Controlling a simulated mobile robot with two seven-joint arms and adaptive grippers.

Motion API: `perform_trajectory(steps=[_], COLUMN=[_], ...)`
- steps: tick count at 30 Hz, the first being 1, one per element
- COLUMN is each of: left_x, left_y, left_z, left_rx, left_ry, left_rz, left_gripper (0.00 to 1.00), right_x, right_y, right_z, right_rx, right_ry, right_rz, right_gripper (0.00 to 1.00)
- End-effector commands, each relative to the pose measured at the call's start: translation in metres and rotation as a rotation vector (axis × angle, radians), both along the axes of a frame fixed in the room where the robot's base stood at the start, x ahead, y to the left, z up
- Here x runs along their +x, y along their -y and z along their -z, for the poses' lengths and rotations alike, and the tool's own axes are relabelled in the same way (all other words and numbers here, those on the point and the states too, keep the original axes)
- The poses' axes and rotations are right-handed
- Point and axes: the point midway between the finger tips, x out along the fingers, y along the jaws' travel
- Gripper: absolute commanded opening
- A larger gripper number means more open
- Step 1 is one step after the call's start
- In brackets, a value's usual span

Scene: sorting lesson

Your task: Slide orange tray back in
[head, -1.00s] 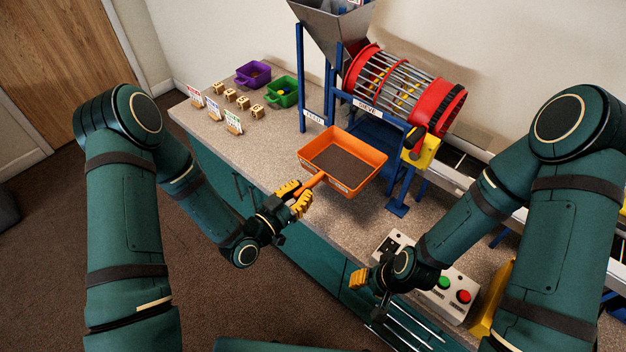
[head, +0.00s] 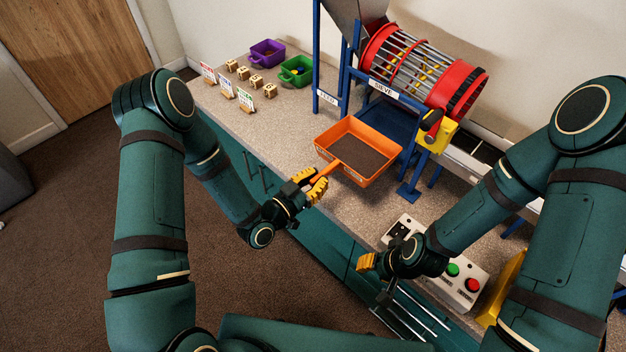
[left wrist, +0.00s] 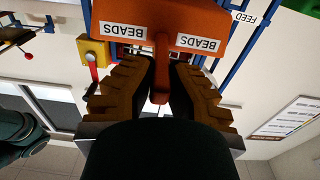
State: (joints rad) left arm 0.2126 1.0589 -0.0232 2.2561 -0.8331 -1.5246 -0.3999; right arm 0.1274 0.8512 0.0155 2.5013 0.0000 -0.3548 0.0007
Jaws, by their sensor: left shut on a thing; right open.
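The orange tray (head: 381,139) has a dark bottom and sits in front of the blue frame (head: 372,116) of the sieve machine, on or just above the counter. Its handle (head: 335,168) points toward me. My left gripper (head: 313,184) is shut on that handle. In the left wrist view the yellow fingers (left wrist: 160,85) lie on both sides of the orange handle (left wrist: 161,70), below the tray front (left wrist: 160,42) with two BEADS labels. My right gripper (head: 376,275) is open and empty near the control box.
The red sieve drum (head: 415,70) is above the frame. A control box (head: 440,262) with green and red buttons stands on the counter's right. Purple (head: 266,53) and green (head: 297,70) bins, several wooden blocks and label cards (head: 226,87) stand at the far left.

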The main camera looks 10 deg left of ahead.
Motion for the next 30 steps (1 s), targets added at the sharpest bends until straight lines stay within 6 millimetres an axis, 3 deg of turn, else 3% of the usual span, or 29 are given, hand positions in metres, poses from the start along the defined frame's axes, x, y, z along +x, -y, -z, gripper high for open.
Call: perform_trajectory(steps=[30], left_x=[0.053], left_y=[0.038], left_z=[0.0], left_rx=[-0.001], left_ry=[0.002], left_rz=[0.0], left_gripper=[0.0], right_x=[-0.002], right_y=[0.0], right_z=[-0.008], right_rx=[0.001], right_ry=[-0.005], right_rz=[-0.001], right_gripper=[0.41])
